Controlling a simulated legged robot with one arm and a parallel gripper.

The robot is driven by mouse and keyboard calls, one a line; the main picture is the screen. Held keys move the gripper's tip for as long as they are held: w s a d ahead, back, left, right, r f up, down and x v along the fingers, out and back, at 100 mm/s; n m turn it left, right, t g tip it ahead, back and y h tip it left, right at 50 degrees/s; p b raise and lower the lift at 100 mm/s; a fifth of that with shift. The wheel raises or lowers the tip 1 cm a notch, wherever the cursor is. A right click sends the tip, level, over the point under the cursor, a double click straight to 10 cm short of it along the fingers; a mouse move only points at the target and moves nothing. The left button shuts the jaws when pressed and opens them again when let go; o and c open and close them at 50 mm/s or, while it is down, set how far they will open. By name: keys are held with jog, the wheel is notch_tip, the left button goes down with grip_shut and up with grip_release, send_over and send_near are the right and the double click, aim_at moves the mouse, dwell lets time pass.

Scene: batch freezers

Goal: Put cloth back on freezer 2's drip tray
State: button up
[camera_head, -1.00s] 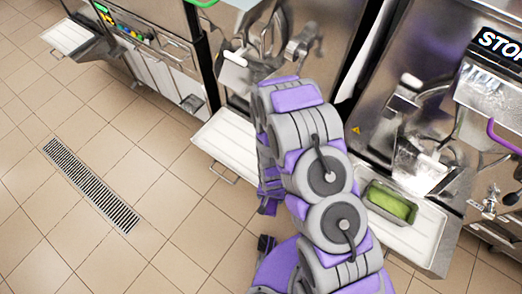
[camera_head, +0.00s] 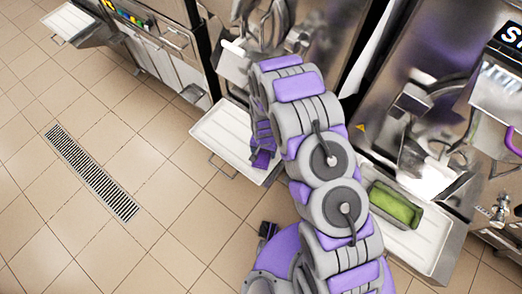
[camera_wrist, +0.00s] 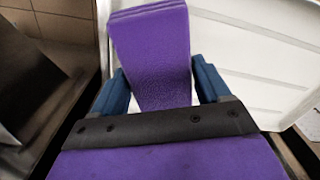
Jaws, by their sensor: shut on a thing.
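A folded purple cloth (camera_wrist: 150,45) is between the two blue fingers of my gripper (camera_wrist: 160,88) in the wrist view. Its layered edge points away from my gripper. A white drip tray (camera_wrist: 260,65) lies beyond and to the right of the cloth; in the head view the tray (camera_head: 222,130) juts from the middle machine. My gripper hangs at the tray's right part in the head view, partly hidden by my arm. Whether the cloth touches the tray, I cannot tell. No freezer number is readable.
Another white tray (camera_head: 68,22) juts out at the far left. A floor drain (camera_head: 90,170) lies in open tiled floor. Steel machine fronts (camera_head: 300,40) stand behind the trays.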

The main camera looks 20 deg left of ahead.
jog(key=shift+w+a+f, duration=0.2)
jog(key=shift+w+a, duration=0.6)
jog(key=shift+w, duration=0.2)
jog(key=shift+a+f, duration=0.15)
jog(key=shift+f, duration=0.1)
notch_tip(320, 180, down, 3)
jog(key=shift+f+b, duration=0.1)
jog(key=shift+b, duration=0.7)
jog(key=shift+d, duration=0.2)
jog(key=o, duration=1)
jog(key=shift+a, duration=0.2)
jog(key=shift+d, duration=0.15)
